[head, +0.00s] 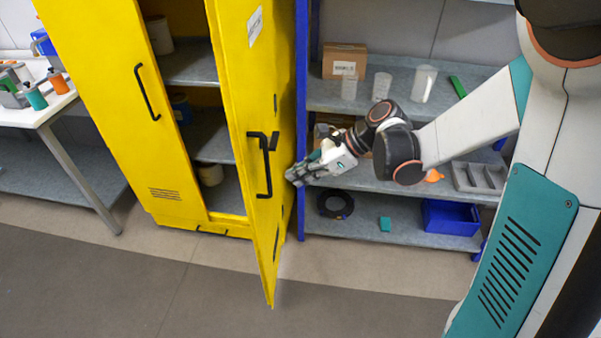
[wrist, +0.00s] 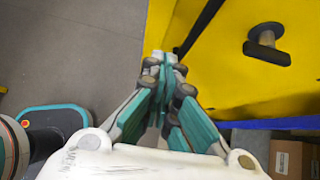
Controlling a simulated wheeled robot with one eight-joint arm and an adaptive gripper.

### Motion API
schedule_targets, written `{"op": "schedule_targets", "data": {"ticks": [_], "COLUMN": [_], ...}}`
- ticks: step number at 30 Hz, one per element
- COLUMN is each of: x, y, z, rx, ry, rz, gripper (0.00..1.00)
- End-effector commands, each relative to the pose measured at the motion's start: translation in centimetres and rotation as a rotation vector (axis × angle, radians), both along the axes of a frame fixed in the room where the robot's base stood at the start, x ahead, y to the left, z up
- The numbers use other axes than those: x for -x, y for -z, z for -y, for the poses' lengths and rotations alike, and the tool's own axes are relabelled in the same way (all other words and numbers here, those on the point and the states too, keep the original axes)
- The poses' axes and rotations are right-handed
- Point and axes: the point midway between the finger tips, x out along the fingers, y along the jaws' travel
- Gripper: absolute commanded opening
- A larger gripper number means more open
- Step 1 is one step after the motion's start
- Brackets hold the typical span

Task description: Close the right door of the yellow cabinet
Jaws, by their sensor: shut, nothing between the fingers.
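The yellow cabinet (head: 182,190) stands at the left in the head view. Its left door (head: 105,110) lies flat across the front, with a long black handle (head: 147,92). Its right door (head: 235,90) stands open, swung out toward the camera, with a black handle (head: 268,178) on it. My gripper (head: 292,178) is shut and empty, just right of the right door. In the wrist view the shut fingertips (wrist: 165,58) are beside the yellow door panel (wrist: 220,75), which carries a black knob-like part (wrist: 267,45). I cannot tell whether they touch the door.
A blue-framed grey shelf unit (head: 400,205) stands right of the cabinet, behind my arm, holding a cardboard box (head: 344,61), clear cups and a blue bin (head: 450,217). A white table (head: 45,112) stands at the left. The floor (head: 180,290) before the cabinet is clear.

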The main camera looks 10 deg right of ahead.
Motion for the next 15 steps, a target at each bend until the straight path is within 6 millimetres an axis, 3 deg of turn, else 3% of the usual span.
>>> {"op": "schedule_targets", "data": {"ticks": [9,15], "x": [-1.2,-1.9], "y": [4.6,4.4], "z": [-4.6,-7.2], "rx": [0.001,0.003], "ry": [-0.005,-0.003], "rz": [0.001,0.002], "gripper": [0.0,0.0]}}
